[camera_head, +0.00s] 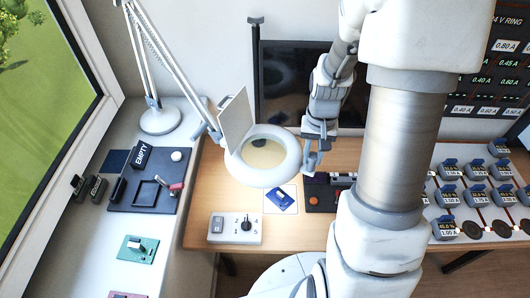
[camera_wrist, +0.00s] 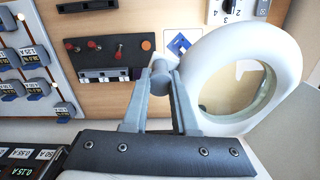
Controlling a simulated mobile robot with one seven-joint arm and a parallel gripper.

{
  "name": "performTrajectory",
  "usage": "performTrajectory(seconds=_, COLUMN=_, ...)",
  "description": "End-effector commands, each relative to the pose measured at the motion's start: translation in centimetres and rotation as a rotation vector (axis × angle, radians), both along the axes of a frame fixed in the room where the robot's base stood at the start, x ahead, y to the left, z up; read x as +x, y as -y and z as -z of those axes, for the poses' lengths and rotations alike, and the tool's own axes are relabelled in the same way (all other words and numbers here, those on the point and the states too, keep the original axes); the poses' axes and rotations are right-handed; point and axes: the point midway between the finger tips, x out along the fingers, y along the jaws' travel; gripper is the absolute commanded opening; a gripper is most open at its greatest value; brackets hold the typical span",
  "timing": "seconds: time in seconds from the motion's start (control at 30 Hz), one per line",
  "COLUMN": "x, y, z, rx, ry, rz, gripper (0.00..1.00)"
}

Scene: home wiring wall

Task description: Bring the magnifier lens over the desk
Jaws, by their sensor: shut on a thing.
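The magnifier lens is a white ring head (camera_head: 262,179) with a clear glass in its middle, on a jointed white lamp arm (camera_head: 160,45). A pale hinged cover (camera_head: 235,118) stands raised at its left. In the head view the ring appears above the back left of the wooden desk (camera_head: 300,232). In the wrist view the ring (camera_wrist: 291,62) fills the right side. My gripper (camera_head: 312,165) is at the ring's right side. In the wrist view, my gripper's fingers (camera_wrist: 168,78) are shut on a small grey handle (camera_wrist: 160,66) beside the ring.
A blue item (camera_head: 282,199) on white paper and a grey switch box (camera_head: 235,229) lie on the desk. A dark monitor (camera_head: 285,75) stands behind. The lamp base (camera_head: 160,121) is on the left counter. Several labelled blocks (camera_head: 447,170) are at right.

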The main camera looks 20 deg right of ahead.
Motion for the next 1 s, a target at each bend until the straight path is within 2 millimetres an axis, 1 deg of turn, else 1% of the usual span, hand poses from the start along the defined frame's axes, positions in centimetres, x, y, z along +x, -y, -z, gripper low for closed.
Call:
performTrajectory(seconds=0.37, x=-0.1, y=0.2, z=-0.2, rx=0.000, ry=0.001, rz=0.002, gripper=0.00)
performTrajectory(seconds=1.0, x=-1.5, y=3.3, z=-2.2, rx=-0.002, ry=0.005, rz=0.003, gripper=0.00)
